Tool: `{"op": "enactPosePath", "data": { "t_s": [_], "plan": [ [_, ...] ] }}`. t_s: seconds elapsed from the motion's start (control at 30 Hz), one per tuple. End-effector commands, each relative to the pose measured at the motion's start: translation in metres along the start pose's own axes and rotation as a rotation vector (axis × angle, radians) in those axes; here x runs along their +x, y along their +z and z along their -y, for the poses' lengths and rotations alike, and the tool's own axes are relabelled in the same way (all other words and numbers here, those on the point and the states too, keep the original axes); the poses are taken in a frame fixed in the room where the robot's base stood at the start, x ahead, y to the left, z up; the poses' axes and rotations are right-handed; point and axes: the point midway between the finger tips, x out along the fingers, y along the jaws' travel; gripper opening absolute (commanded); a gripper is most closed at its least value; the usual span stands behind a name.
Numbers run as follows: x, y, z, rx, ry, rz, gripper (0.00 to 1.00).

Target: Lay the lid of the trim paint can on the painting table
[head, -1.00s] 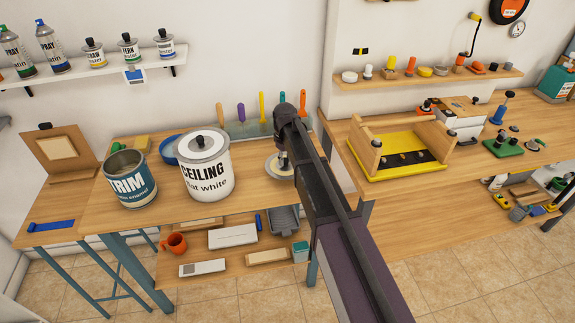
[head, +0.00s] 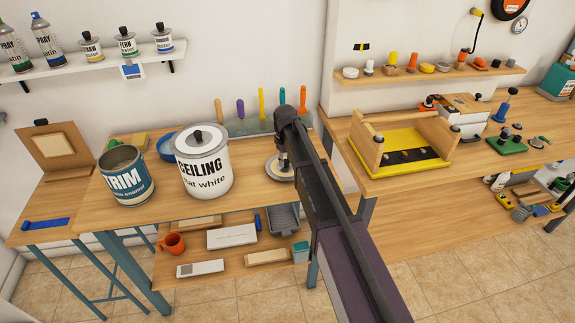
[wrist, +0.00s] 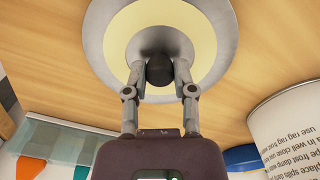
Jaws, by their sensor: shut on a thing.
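The trim paint can (head: 127,178), blue and grey with white "TRIM" lettering, stands open on the left of the wooden painting table (head: 250,199). Its lid (head: 271,171) is at the table's right part, right of the ceiling paint can (head: 206,180). In the wrist view the lid (wrist: 212,38) is a round grey disc with a cream ring and a dark knob (wrist: 159,72). My gripper (wrist: 159,76) is shut on that knob, with a finger on each side. The lid looks level and at or very near the tabletop; I cannot tell whether it touches.
The ceiling can, with its own knobbed lid, stands between the trim can and my gripper. A blue dish (head: 165,146) is behind it. A rack of coloured-handled tools (head: 250,127) lines the wall.

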Motion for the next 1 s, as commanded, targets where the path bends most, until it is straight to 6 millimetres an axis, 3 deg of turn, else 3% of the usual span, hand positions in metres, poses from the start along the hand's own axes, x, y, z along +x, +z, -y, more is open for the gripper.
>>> {"op": "enactPosePath", "data": {
  "t_s": [0.53, 0.57, 0.67, 1.0],
  "plan": [
    [0.006, 0.0001, -0.0001, 0.0, 0.0, 0.0, 0.0],
    [0.0051, 0.0001, -0.0001, 0.0, 0.0, 0.0, 0.4],
    [0.0046, 0.0001, -0.0001, 0.0, 0.0, 0.0, 0.69],
    [0.0045, 0.0002, -0.0003, 0.0, 0.0, 0.0, 0.69]
  ]
}}
